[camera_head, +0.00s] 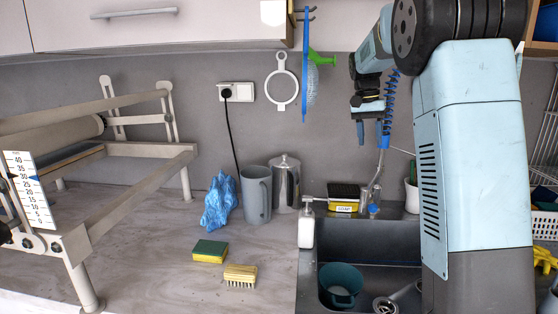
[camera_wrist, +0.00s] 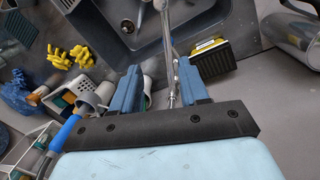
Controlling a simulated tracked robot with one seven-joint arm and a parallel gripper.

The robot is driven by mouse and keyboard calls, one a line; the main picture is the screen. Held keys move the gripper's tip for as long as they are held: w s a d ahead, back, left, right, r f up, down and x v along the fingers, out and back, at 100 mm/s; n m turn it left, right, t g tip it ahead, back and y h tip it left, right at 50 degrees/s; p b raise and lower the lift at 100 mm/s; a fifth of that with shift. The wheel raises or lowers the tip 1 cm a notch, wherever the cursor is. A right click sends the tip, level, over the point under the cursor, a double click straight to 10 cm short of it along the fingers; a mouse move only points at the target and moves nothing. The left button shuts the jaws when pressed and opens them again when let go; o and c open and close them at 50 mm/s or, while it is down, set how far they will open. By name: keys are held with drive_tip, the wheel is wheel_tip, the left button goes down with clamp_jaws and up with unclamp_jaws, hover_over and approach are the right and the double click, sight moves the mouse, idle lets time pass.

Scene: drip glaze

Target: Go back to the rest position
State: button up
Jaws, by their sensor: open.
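My gripper (camera_head: 366,128) hangs in the air above the back of the sink, in front of the grey wall, with its fingers pointing down. In the wrist view its two blue fingers (camera_wrist: 159,92) are spread apart, with nothing held between them. Behind and below the gap, the metal faucet (camera_wrist: 168,50) shows. My arm is raised at the right of the head view and hides part of the sink and wall.
The dark sink (camera_head: 375,230) holds a teal cup (camera_head: 341,284). A soap bottle (camera_head: 306,226), a grey pitcher (camera_head: 256,195), a metal canister (camera_head: 286,184), a blue cloth (camera_head: 219,202), a sponge (camera_head: 210,251) and a brush (camera_head: 240,275) stand or lie left of it. A roller rack (camera_head: 130,195) fills the left.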

drive_tip(key=s+a+r+n+t+y, duration=0.1)
drive_tip(key=s+n+t, duration=0.1)
drive_tip(key=s, duration=0.8)
drive_tip(key=s+a+r+n+t+y, duration=0.1)
drive_tip(key=s+a+r, duration=0.1)
drive_tip(key=s, duration=0.8)
drive_tip(key=s+a+f+n+t, duration=0.1)
drive_tip(key=s+a+f, duration=0.1)
drive_tip(key=s, duration=0.6)
drive_tip(key=s+a+f+n+t, duration=0.2)
drive_tip(key=s+f, duration=0.3)
drive_tip(key=s, duration=0.4)
drive_tip(key=shift+f, duration=0.2)
